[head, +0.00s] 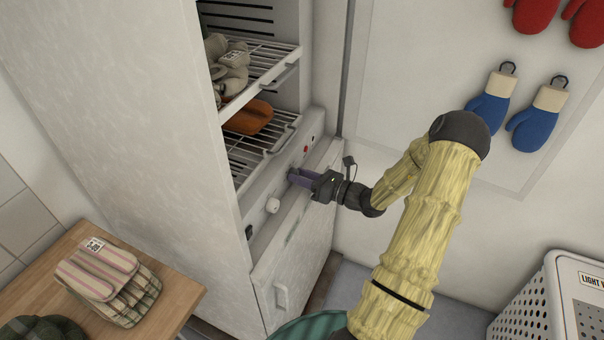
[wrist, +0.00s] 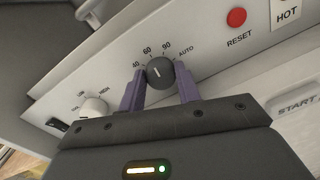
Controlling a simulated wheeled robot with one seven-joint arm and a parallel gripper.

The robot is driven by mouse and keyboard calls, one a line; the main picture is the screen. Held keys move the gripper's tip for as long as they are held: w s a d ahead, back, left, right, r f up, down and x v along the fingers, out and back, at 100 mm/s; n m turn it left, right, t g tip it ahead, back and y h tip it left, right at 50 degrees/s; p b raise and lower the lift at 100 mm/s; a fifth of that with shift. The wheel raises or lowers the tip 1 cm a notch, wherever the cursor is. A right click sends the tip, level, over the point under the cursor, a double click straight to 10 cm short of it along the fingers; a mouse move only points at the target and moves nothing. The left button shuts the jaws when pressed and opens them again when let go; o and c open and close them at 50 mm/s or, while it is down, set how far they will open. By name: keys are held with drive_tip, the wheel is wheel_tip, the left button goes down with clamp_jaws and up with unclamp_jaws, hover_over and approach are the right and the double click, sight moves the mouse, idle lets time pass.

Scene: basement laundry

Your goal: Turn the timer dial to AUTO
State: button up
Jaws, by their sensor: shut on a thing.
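The timer dial (wrist: 159,73) is a dark round knob on the cabinet's control panel, with 40, 60, 90 and AUTO printed around its upper side. Its white pointer line leans up and to the left, roughly toward 60; AUTO is at the right. My gripper (wrist: 161,80) has its two purple fingers on either side of the dial and is shut on it. In the head view my gripper (head: 292,175) reaches the panel from the right and hides the dial.
A white dial (wrist: 93,106), a black rocker switch (wrist: 57,125) and a red RESET button (wrist: 236,17) share the panel. Racks (head: 268,148) holding gloves stand above it. A wooden table (head: 174,290) is at left, a white laundry basket (head: 530,300) at lower right.

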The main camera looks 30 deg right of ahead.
drive_tip(key=m+p, duration=0.1)
drive_tip(key=p, duration=0.1)
drive_tip(key=m+p, duration=0.2)
drive_tip(key=p, duration=0.1)
drive_tip(key=shift+r+m+p, duration=0.3)
drive_tip(key=shift+r+p, duration=0.05)
drive_tip(key=shift+r, duration=0.05)
drive_tip(key=m+p, duration=0.3)
drive_tip(key=p, duration=0.1)
drive_tip(key=shift+d+f+m, duration=0.1)
drive_tip(key=shift+d+m, duration=0.05)
drive_tip(key=shift+m, duration=0.15)
drive_tip(key=m+p, duration=0.1)
drive_tip(key=m, duration=0.1)
drive_tip(key=m+p, duration=0.2)
drive_tip(key=shift+w+f+g, duration=0.1)
drive_tip(key=shift+f+g, duration=0.1)
drive_tip(key=shift+g, duration=0.2)
drive_tip(key=shift+f+m+p, duration=0.15)
drive_tip(key=shift+m+p, duration=0.6)
drive_tip(key=shift+m, duration=0.85)
drive_tip(key=o, duration=1)
drive_tip(key=shift+f, duration=0.1)
